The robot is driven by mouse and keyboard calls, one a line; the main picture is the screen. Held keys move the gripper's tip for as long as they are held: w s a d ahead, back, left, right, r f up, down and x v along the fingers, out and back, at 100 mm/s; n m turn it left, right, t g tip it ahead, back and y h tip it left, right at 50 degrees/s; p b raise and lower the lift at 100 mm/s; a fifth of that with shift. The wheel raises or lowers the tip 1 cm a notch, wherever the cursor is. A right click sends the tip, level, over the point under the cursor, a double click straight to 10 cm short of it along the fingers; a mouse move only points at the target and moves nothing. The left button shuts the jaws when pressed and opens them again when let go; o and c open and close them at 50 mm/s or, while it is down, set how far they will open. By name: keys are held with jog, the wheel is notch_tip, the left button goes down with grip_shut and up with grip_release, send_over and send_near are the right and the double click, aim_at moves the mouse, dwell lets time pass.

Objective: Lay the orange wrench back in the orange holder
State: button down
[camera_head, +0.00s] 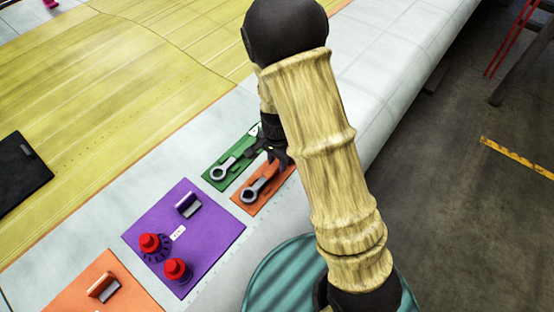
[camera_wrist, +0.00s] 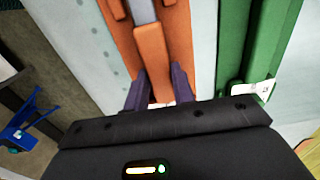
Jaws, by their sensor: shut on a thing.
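The orange wrench shows its grey ring end (camera_head: 251,194) over the orange holder (camera_head: 243,208) in the head view. In the wrist view its orange handle (camera_wrist: 152,65) is between my fingers, with a grey shaft beyond. My gripper (camera_head: 281,161) is shut on the handle, and its two dark fingers (camera_wrist: 159,88) stand on either side of it. The orange holder (camera_wrist: 178,40) lies behind the wrench in the wrist view, and the two line up roughly lengthwise. I cannot tell whether the wrench touches the holder. My arm hides the holder's far end in the head view.
A green holder (camera_head: 211,178) with another grey wrench (camera_head: 222,171) lies just left of the orange one. A purple mat (camera_head: 205,240) with red-topped items is nearer. An orange mat (camera_head: 85,284) lies at bottom left. The pale surface's edge drops to the floor on the right.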

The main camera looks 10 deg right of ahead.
jog(key=shift+f, duration=0.35)
jog(key=c, duration=1.1)
grip_release()
notch_tip(320, 180, up, 18)
jog(key=b, duration=0.2)
jog(key=shift+f, duration=0.25)
jog(key=shift+f+b, duration=0.1)
jog(key=shift+b, duration=0.2)
jog(key=s+d+f+n+t+b, duration=0.2)
jog(key=s+d+f+n+b, duration=0.1)
jog(key=s+d+f+n, duration=0.5)
jog(key=shift+s+d+n+t, duration=0.3)
jog(key=shift+s+d+n, duration=0.25)
jog(key=shift+s, duration=0.65)
